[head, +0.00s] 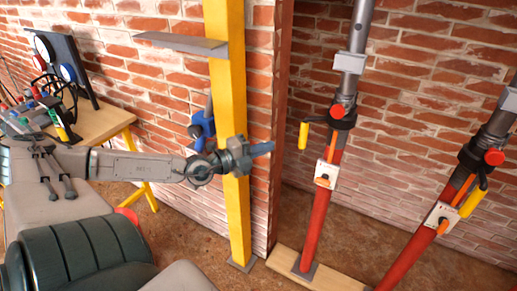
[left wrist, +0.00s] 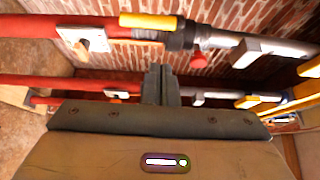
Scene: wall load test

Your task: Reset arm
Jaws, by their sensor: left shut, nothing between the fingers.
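My left gripper (head: 262,149) reaches in from the left in the head view, in front of the yellow post (head: 232,100). Its fingers are together with nothing between them. The closed fingers also show in the left wrist view (left wrist: 161,84), pointing towards the red and grey props. My right gripper is not in view.
Two red and grey props (head: 316,215) (head: 415,245) stand right of the left gripper, against the brick wall (head: 410,120). A wooden board (head: 285,262) lies at their feet. A grey shelf plate (head: 180,43) juts from the post. A tool table (head: 100,122) stands at left.

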